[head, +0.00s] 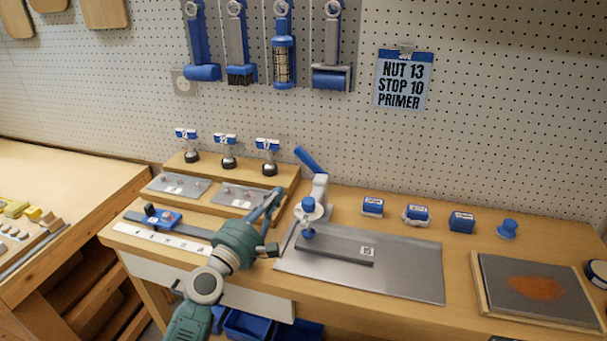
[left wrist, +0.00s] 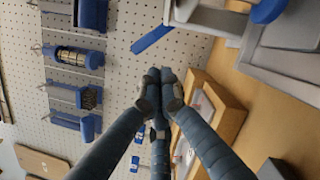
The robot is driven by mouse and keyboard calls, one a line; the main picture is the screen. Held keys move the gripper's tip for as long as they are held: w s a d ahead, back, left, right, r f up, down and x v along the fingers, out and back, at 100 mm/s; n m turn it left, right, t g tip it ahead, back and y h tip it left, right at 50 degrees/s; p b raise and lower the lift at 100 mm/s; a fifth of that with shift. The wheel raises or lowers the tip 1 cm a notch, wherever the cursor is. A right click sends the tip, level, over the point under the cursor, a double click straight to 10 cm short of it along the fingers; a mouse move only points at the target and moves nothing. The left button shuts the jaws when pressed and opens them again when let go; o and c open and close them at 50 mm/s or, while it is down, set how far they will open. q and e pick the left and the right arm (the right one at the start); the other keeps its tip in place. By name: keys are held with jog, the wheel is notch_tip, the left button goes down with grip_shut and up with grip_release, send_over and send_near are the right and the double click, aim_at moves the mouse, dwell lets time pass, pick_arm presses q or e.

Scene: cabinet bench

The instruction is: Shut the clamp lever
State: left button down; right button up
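The toggle clamp (head: 319,192) stands on the bench with a pale metal body. Its blue lever (head: 311,160) is raised and slants up to the left; it also shows in the left wrist view (left wrist: 152,39). The clamp's blue foot (head: 308,233) is over the dark bar (head: 340,250), which bears a white label; I cannot tell if they touch. My left gripper (head: 277,193) is left of the clamp, below the lever and apart from it. In the left wrist view its fingers (left wrist: 160,90) come together at the tips, with nothing seen between them. My right gripper is not in view.
A metal sheet (head: 415,268) lies under the bar. A wooden step rack (head: 205,174) with several upright blue-topped pieces is behind my left gripper. Small blue blocks (head: 417,212) stand at the right. A framed dark panel (head: 537,287) lies at the far right. Tools hang on the pegboard (head: 480,130).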

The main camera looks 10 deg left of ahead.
aim_at(311, 164)
pick_arm(q)
jog(key=shift+w+a+r+n+t, duration=0.2)
jog(key=shift+w+a+n+t, duration=0.1)
jog(key=shift+a+n, duration=0.15)
jog(key=shift+s+r, duration=0.1)
jog(key=shift+s, duration=0.1)
jog(key=x, duration=1)
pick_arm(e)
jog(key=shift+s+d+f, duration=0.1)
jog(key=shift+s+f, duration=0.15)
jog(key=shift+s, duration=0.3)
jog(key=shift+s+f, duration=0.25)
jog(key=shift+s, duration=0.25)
pick_arm(q)
jog(key=shift+r+m+p, duration=0.3)
jog(key=shift+m+p, duration=0.25)
jog(key=shift+m, duration=0.4)
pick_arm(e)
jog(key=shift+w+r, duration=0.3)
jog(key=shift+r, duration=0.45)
